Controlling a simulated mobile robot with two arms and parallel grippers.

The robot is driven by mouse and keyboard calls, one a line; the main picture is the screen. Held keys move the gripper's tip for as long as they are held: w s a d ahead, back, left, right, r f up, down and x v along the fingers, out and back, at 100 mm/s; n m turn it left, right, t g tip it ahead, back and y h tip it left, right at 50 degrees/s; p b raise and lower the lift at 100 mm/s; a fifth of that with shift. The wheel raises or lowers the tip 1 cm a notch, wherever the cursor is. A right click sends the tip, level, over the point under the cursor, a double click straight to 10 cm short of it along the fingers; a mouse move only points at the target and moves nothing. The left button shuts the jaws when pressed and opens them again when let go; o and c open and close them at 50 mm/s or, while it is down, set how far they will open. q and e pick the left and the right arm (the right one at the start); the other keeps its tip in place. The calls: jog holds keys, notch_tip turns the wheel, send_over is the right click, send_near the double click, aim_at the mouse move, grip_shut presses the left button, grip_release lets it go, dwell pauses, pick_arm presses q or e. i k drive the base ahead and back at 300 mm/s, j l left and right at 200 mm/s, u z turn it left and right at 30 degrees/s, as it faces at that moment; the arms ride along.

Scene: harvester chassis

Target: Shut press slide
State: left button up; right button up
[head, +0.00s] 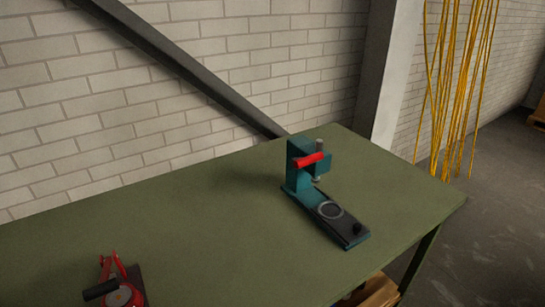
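A teal press (299,167) stands upright on the green table near its far right part. It has a red handle (310,160) on its head and a grey vertical ram beside it. A dark slide (338,221) extends from the press base toward the lower right, with a ring on its top and a black knob (357,228) near its outer end. The slide appears drawn out from under the press head. Neither of my grippers is in the head view.
The green table (220,235) is mostly clear around the press. A red tool with a black handle (101,290) sits at the lower left. A brick wall and a dark diagonal beam (185,70) stand behind. Yellow cables (455,90) hang at the right.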

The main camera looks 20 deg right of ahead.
aim_at(349, 229)
jog(key=z, duration=0.4)
jog(key=k+z, duration=0.15)
jog(key=z, duration=0.6)
jog(key=k+l, duration=0.05)
